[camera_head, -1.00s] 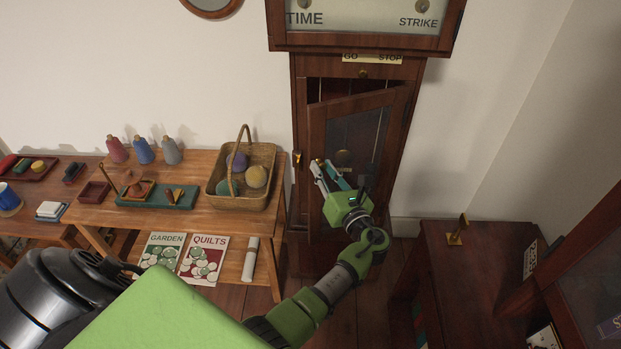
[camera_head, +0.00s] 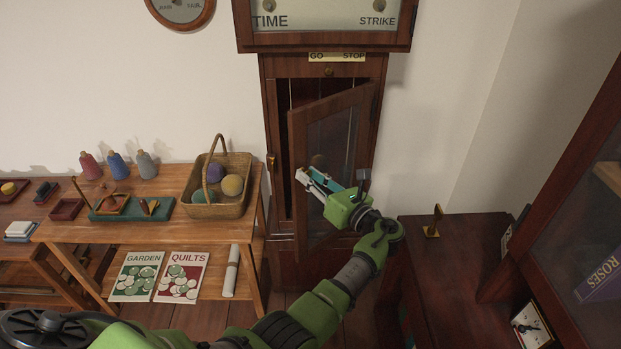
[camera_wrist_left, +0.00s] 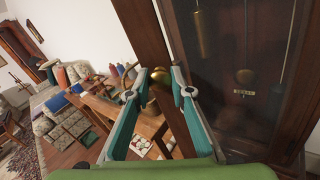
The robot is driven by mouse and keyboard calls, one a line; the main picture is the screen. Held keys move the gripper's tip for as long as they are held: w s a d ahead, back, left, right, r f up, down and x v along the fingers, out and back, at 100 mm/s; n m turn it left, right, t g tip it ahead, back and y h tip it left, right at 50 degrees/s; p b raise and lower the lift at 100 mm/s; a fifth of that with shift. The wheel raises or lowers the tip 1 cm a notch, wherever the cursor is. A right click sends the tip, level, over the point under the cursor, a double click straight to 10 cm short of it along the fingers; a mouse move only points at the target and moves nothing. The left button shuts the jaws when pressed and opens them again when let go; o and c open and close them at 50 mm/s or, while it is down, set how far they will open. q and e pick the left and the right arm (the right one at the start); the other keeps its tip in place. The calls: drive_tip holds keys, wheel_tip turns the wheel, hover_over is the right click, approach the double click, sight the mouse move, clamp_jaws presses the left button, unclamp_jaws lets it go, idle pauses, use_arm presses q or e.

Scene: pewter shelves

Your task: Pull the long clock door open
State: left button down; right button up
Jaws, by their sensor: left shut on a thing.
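The long clock door (camera_head: 332,133) is a narrow wooden frame with a dark glass pane. It stands partly open, hinged at its right, with a dark gap at its left side. My left gripper (camera_head: 304,177) is at the door's left edge, about halfway up. In the left wrist view the gripper (camera_wrist_left: 158,78) is shut on the brass door knob (camera_wrist_left: 160,92), which is partly hidden between the fingers. A brass weight and pendulum rods (camera_wrist_left: 197,30) show behind the glass. My right gripper is not in view.
A wooden table (camera_head: 160,220) with a wicker basket (camera_head: 243,160) and several bobbins stands left of the clock. A dark low cabinet (camera_head: 440,262) stands to the right. Some floor shows between them.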

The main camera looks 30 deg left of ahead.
sight(300, 138)
use_arm(q)
drive_tip(key=c, duration=1.8)
unclamp_jaws()
wheel_tip(300, 138, up, 10)
drive_tip(key=shift+r, duration=0.1)
